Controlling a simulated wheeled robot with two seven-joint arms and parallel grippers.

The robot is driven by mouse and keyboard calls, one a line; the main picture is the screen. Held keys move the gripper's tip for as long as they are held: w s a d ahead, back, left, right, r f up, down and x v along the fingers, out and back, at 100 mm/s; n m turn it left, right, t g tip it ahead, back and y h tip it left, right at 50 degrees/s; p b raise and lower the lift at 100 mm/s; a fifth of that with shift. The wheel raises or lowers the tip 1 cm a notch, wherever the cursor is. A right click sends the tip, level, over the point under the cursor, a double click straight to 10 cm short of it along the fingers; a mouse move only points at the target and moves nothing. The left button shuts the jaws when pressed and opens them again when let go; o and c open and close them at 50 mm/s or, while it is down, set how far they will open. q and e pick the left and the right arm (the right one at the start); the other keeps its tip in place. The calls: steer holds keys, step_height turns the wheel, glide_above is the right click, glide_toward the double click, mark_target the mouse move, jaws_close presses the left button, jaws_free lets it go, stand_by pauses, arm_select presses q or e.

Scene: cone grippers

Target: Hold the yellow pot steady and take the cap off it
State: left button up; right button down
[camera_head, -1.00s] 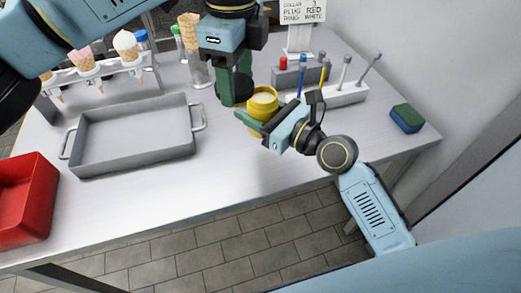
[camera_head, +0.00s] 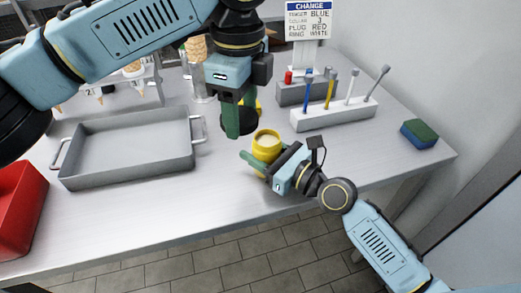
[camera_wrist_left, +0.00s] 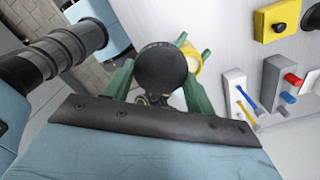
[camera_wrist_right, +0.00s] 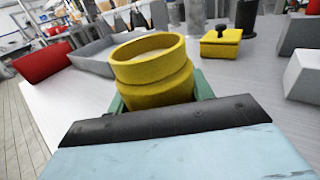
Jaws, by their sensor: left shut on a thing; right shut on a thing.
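The yellow pot (camera_head: 266,142) stands upright with its top uncovered and a pale inside showing. It also shows large in the right wrist view (camera_wrist_right: 152,75). My right gripper (camera_head: 264,160) is shut around the pot from the front right, with green fingers on its sides. My left gripper (camera_head: 237,124) points down, behind and left of the pot. It is shut on the round black cap (camera_wrist_left: 161,68), seen between its green fingers in the left wrist view. The cap is apart from the pot; its height above the table is hard to tell.
A yellow block with a black knob (camera_wrist_right: 221,42) is behind the pot. A grey rack with colored rods (camera_head: 333,116) stands right, near a sign (camera_head: 308,20). A grey tray (camera_head: 125,180) and red bin (camera_head: 18,212) lie left, a sponge (camera_head: 420,132) far right. The front table strip is clear.

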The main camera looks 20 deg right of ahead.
steer(key=shift+f, duration=0.2)
steer(key=c, duration=0.6)
jaws_free()
steer(key=shift+c, duration=0.2)
steer(key=shift+o, duration=0.2)
steer(key=shift+r, duration=0.1)
